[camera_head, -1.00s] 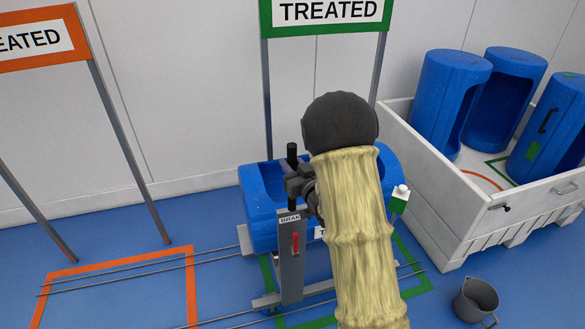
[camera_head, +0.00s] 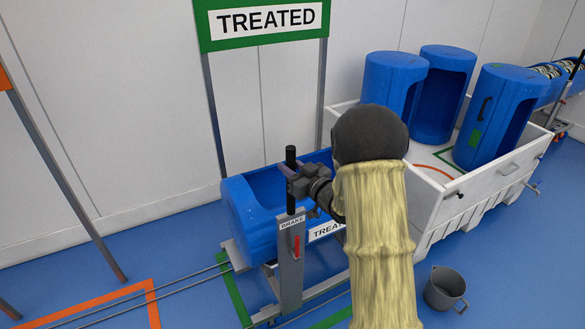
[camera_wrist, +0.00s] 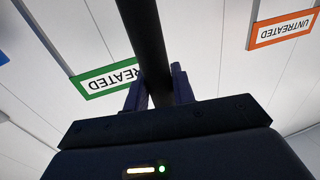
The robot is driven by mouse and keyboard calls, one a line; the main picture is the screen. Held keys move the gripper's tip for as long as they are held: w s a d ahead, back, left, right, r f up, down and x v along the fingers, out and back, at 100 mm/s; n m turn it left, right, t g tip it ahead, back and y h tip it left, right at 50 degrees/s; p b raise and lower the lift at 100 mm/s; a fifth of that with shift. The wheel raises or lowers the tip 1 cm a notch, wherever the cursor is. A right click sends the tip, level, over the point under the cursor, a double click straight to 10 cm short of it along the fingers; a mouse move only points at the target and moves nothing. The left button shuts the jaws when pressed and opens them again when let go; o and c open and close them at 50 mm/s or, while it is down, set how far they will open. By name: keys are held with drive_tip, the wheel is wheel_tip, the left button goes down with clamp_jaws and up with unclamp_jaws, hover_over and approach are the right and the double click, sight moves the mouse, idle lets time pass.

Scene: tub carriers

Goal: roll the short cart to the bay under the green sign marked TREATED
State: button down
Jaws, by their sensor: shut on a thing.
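The short cart carries a blue tub (camera_head: 250,205) lying on its side and stands on floor rails below the green TREATED sign (camera_head: 268,20). Its grey post (camera_head: 290,262) bears a BRAKE label and a red lever (camera_head: 296,245). A black upright handle (camera_head: 291,155) tops the post. My gripper (camera_head: 293,178) is shut on this handle, which also crosses between the fingers in the wrist view (camera_wrist: 145,35). The bay's green floor outline (camera_head: 235,288) shows at the cart's left end. My arm hides the cart's right end.
A white crate (camera_head: 428,205) with several blue tubs stands right of the bay. A grey bucket (camera_head: 445,288) sits on the floor in front of it. The orange-outlined bay (camera_head: 152,300) is at left. Another loaded cart (camera_head: 562,80) is far right.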

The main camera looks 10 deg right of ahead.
drive_tip(key=shift+r, duration=0.1)
drive_tip(key=c, duration=1.2)
unclamp_jaws()
drive_tip(key=shift+w, duration=0.1)
drive_tip(key=shift+d, duration=0.2)
drive_tip(key=b+v, duration=0.2)
drive_tip(key=v, duration=1.5)
drive_tip(key=shift+a, duration=0.1)
drive_tip(key=shift+s, duration=0.25)
